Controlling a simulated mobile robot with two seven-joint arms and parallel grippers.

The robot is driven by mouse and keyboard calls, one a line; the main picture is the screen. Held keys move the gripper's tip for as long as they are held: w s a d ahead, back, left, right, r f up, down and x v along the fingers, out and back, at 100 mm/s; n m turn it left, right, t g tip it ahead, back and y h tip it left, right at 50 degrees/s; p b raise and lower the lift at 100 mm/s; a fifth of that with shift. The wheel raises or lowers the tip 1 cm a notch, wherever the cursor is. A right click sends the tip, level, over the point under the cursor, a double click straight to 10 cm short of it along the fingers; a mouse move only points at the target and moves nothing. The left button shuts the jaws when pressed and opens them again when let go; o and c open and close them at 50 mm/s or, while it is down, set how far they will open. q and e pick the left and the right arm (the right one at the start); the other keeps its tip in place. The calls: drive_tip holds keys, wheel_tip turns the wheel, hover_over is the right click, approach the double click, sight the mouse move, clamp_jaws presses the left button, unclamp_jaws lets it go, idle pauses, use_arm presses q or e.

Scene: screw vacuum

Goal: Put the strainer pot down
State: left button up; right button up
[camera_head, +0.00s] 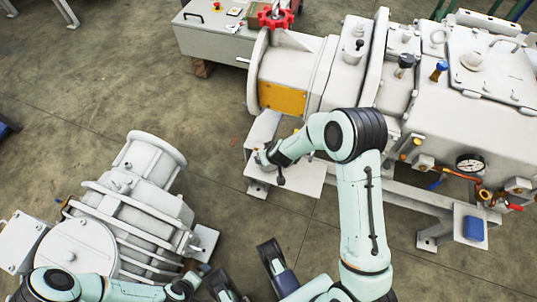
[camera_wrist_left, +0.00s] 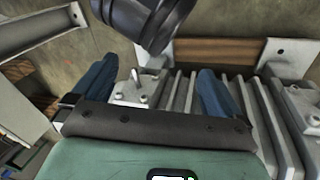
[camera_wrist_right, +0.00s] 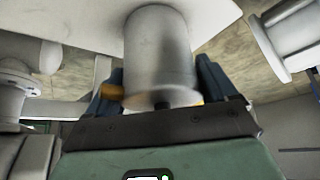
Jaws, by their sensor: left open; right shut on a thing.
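The strainer pot appears to be the grey metal cylinder (camera_wrist_right: 158,55) between the fingers of my right gripper (camera_wrist_right: 160,78) in the right wrist view. My right gripper is shut on it. The pot's far end meets or nearly meets a white flat surface (camera_wrist_right: 80,18); I cannot tell whether they touch. In the head view my right gripper (camera_head: 264,158) is small at the white plate by the large machine, and the pot is mostly hidden there. My left gripper (camera_wrist_left: 155,78) is open and empty over grey ribbed metal (camera_wrist_left: 178,95) in the left wrist view.
A large white vacuum machine (camera_head: 320,70) with an orange panel (camera_head: 283,98) fills the upper right. A grey ribbed pump unit (camera_head: 125,210) stands at lower left. A control box (camera_head: 215,35) stands at the top. Concrete floor (camera_head: 85,110) is open at left.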

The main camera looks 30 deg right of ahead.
use_arm(q)
drive_tip(key=shift+w+f, duration=0.1)
use_arm(e)
drive_tip(key=shift+f, duration=0.1)
drive_tip(key=o, duration=1.2)
